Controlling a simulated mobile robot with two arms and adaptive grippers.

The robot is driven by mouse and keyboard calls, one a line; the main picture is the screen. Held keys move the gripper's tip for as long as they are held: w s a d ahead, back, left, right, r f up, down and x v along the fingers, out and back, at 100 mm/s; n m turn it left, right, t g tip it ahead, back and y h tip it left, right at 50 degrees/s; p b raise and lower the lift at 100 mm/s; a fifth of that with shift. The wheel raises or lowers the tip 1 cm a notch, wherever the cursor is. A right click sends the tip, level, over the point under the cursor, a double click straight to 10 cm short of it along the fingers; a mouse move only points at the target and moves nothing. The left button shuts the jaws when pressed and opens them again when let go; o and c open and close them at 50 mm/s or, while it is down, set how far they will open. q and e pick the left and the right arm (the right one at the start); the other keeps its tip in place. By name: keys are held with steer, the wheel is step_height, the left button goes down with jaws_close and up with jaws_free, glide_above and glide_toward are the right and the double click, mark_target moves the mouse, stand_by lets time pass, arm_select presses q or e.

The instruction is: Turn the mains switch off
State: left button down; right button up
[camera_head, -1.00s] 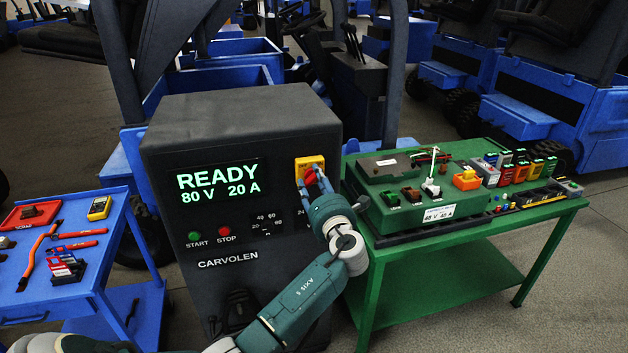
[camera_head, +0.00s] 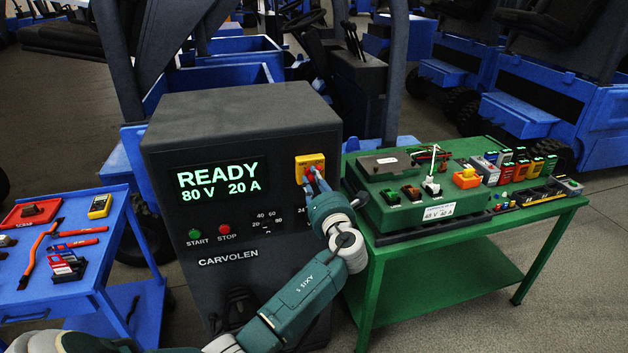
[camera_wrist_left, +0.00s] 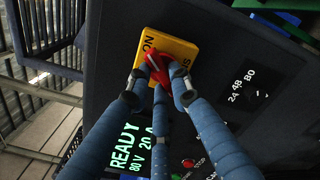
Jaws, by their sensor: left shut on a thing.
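The mains switch is a yellow plate (camera_head: 310,160) with a red handle (camera_head: 309,174) at the upper right of the dark charger's front (camera_head: 260,290). My left gripper (camera_head: 312,179) is at the switch, its blue fingers closed around the red handle. In the left wrist view the red handle (camera_wrist_left: 158,68) lies tilted between the fingertips (camera_wrist_left: 155,82), in front of the yellow plate (camera_wrist_left: 172,44). The word ON shows on the plate; the other lettering is partly hidden by a finger. The charger's screen (camera_head: 220,182) reads READY, 80 V 20 A. My right gripper is not in view.
Green START (camera_head: 194,234) and red STOP (camera_head: 224,230) buttons sit low on the charger's front. A green bench (camera_head: 450,240) with battery gear stands at the right. A blue tool cart (camera_head: 100,270) stands at the left. Blue forklifts fill the background.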

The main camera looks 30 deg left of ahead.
arm_select(q)
steer(key=n, duration=0.4)
steer(key=shift+f, duration=0.15)
steer(key=n+b, duration=0.1)
steer(key=n, duration=0.2)
steer(key=shift+f+n, duration=0.15)
steer(key=shift+n, duration=0.25)
steer(key=n+b, duration=0.2)
steer(key=n, duration=0.2)
steer(key=shift+f, duration=0.15)
steer(key=shift+w+d+n+b, duration=0.1)
steer(key=shift+n+b, duration=1.45)
steer(key=shift+n, duration=0.95)
steer(key=c, duration=1.5)
jaws_free()
steer(key=shift+c, duration=0.2)
